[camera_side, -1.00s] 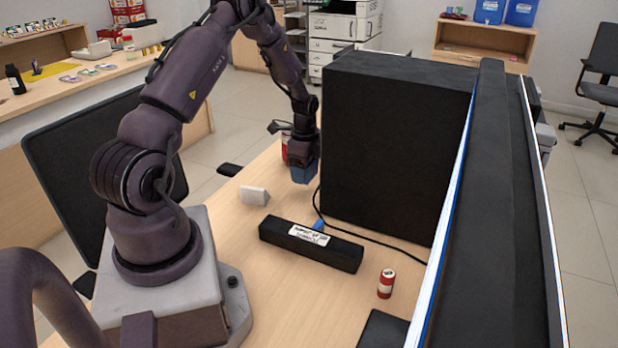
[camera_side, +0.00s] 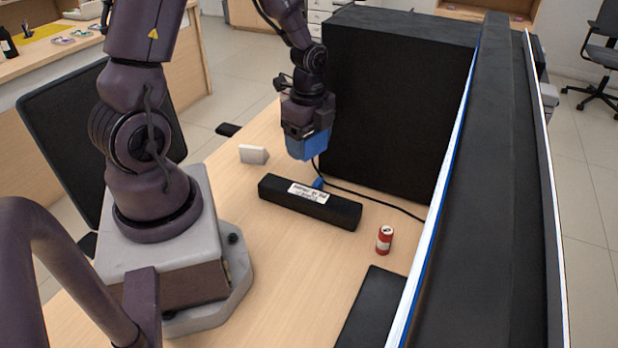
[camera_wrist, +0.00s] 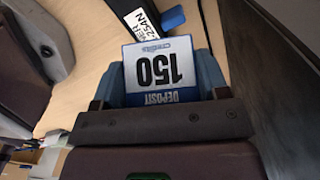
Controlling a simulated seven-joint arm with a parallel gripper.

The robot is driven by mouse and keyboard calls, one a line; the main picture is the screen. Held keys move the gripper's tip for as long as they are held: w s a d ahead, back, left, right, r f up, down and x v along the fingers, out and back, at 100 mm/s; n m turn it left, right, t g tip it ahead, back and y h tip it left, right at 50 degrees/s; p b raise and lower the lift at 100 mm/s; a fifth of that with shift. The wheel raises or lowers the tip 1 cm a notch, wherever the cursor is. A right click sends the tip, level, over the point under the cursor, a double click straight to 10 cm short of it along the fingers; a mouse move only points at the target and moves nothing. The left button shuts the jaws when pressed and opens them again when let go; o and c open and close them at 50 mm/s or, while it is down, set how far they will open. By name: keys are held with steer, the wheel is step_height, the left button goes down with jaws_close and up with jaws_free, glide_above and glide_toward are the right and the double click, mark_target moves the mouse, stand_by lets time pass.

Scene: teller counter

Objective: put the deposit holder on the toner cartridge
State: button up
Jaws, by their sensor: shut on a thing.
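My gripper (camera_side: 307,128) is shut on the blue deposit holder (camera_side: 311,146), which hangs below the fingers in the side view. In the wrist view the holder shows a white and blue face reading "150" and "DEPOSIT" (camera_wrist: 158,72), between the fingers (camera_wrist: 160,100). The toner cartridge (camera_side: 275,189) is a long black box with a white label, lying on the table. The holder is above and behind it in the side view, apart from it. Part of the cartridge shows at the top of the wrist view (camera_wrist: 105,15).
A large black box (camera_side: 390,115) stands just right of my gripper. A red can (camera_side: 384,240) and a black flat pad (camera_side: 372,308) are right of the cartridge. A small white object (camera_side: 253,154) sits left. A black cable runs behind the cartridge, near a small blue item (camera_side: 318,183).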

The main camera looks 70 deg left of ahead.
steer(key=m, duration=0.1)
glide_above(313, 188)
step_height(313, 188, down, 4)
steer(key=shift+f, duration=2.1)
steer(key=o, duration=0.9)
steer(key=shift+f, duration=0.1)
